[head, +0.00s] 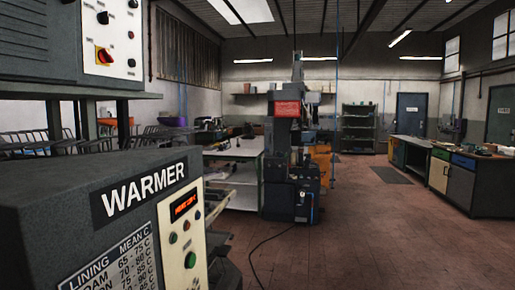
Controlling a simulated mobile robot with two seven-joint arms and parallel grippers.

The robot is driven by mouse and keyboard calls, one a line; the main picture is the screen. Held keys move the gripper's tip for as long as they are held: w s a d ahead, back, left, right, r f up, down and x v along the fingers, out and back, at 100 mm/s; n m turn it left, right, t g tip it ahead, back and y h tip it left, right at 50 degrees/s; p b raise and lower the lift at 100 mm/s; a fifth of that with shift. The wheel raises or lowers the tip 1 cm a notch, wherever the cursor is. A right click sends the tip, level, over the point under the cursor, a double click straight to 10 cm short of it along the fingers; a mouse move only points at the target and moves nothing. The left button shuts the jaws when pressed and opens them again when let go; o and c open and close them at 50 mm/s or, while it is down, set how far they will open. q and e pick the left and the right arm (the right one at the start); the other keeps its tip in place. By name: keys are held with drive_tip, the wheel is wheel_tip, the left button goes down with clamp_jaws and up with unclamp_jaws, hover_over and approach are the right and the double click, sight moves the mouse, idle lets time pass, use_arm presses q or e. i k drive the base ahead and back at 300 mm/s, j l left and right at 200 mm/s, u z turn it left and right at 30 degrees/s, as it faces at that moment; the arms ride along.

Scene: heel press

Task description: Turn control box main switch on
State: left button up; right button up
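A dark grey control box (35,45) is at the upper left, close to me and cut off by the picture's edge. Its pale front panel (120,20) carries a red rotary switch on a yellow plate (104,56), which looks like the main switch. The switch's red handle appears tilted, but I cannot tell its setting. Small black knobs or buttons and labels too small to read sit around it. Neither of my grippers shows in the head view.
A dark machine marked WARMER (146,190) fills the lower left, with a lit red display (184,206) and several buttons. A press-like machine (290,150) stands in the middle. Benches (465,185) line the right. A black cable (265,240) crosses the otherwise open reddish floor (380,235).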

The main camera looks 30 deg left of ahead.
sight(104, 56)
drive_tip(key=i, duration=2.65)
drive_tip(key=i+u, duration=0.25)
drive_tip(key=i, duration=0.2)
drive_tip(key=i+l+u, duration=0.3)
drive_tip(key=i+j+u, duration=0.1)
drive_tip(key=u, duration=2.75)
